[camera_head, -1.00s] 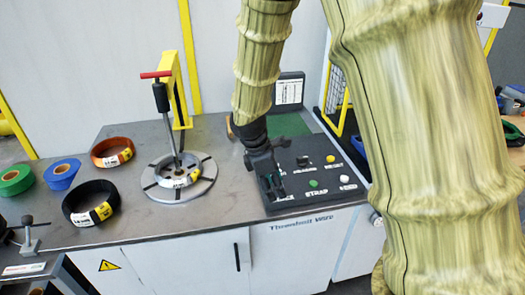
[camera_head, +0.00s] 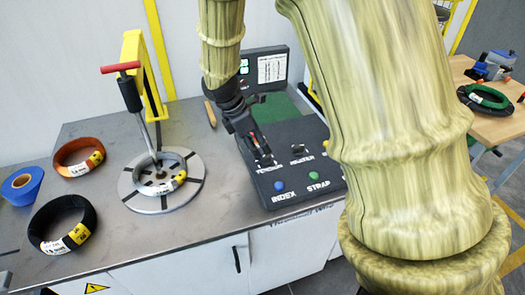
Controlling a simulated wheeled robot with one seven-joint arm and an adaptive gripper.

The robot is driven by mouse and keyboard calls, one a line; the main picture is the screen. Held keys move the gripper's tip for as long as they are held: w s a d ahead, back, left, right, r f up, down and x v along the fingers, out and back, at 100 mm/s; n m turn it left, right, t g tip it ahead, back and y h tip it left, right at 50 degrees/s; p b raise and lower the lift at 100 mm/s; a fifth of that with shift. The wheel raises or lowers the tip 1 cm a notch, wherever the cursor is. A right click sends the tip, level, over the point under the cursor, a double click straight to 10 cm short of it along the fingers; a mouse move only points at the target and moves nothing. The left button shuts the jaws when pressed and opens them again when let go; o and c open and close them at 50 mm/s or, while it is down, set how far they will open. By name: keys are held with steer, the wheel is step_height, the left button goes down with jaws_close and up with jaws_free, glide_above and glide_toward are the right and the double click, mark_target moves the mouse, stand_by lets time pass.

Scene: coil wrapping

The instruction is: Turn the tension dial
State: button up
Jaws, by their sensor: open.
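The black control panel (camera_head: 329,190) stands on the bench with its labels facing me. The tension label (camera_head: 270,167) is at its back left; the dial there is mostly hidden by my gripper, and its setting cannot be read. My gripper (camera_head: 261,154) is open, pointing down over the tension dial. I cannot tell whether the fingers touch the dial. The heater knob (camera_head: 298,149) is to the right of my gripper. The blue index button (camera_head: 279,186) and the green strap button (camera_head: 313,175) are in front.
My arm hides the panel's right end. A round turntable (camera_head: 134,196) with a coil and a red-handled lever post (camera_head: 131,95) stands to the left. A screen (camera_head: 270,66) stands behind.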

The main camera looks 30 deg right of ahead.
mark_target(263, 155)
steer(key=x, duration=0.3)
steer(key=shift+s+d+f, duration=0.25)
steer(key=shift+s+f, duration=0.05)
steer(key=shift+s, duration=0.05)
steer(key=shift+w+d+f, duration=0.15)
steer(key=shift+d+f, duration=0.05)
steer(key=shift+f, duration=0.4)
steer(key=shift+r, duration=0.1)
steer(key=shift+c, duration=0.4)
steer(key=c, duration=0.9)
